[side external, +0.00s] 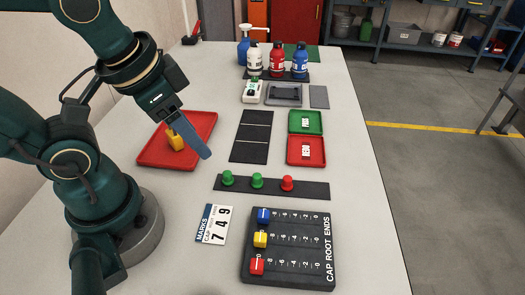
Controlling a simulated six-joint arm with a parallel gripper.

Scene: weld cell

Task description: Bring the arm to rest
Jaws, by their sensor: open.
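My gripper (188,140) hangs at the end of my dark green arm, above the right part of a red tray (206,122) on the left of the table. It is open. A yellow piece (175,140) shows beside the gripper, over the tray. I cannot tell whether the piece lies in the tray or touches a finger. The far finger is mostly hidden.
A black board with red, yellow and blue sliders (300,272) lies at the front. A strip with green and red knobs (320,191), small green (319,116) and red (319,143) trays, and several bottles (277,60) stand beyond. The table's right front is clear.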

